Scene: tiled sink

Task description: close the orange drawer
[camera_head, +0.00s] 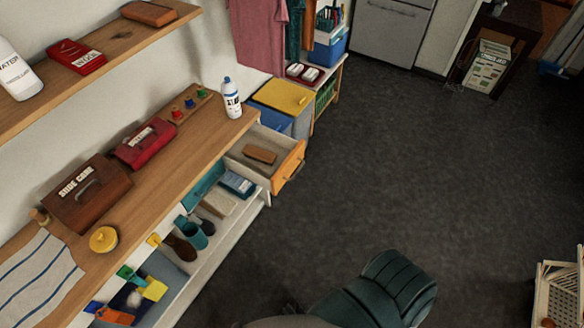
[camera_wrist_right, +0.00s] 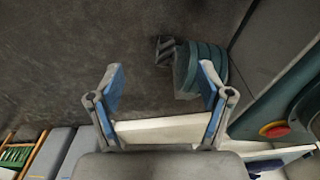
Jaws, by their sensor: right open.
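The orange drawer (camera_head: 290,168) sticks out, open, from the right end of the wooden-topped counter in the head view. A brown block (camera_head: 260,154) lies inside it, and its front faces the open floor. My right gripper (camera_wrist_right: 160,72) is open and empty in the right wrist view, its two blue-padded fingers spread wide. A white edge (camera_wrist_right: 165,130) shows behind the fingers; I cannot tell whether it belongs to the drawer. Neither gripper shows in the head view, so the right gripper's distance from the drawer is unclear.
The counter top (camera_head: 185,135) holds a white bottle (camera_head: 231,98), a red case (camera_head: 146,142) and a brown shoe-care box (camera_head: 88,193). Open compartments with shoes lie below. A yellow-lidded bin (camera_head: 282,97) stands just beyond the drawer.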

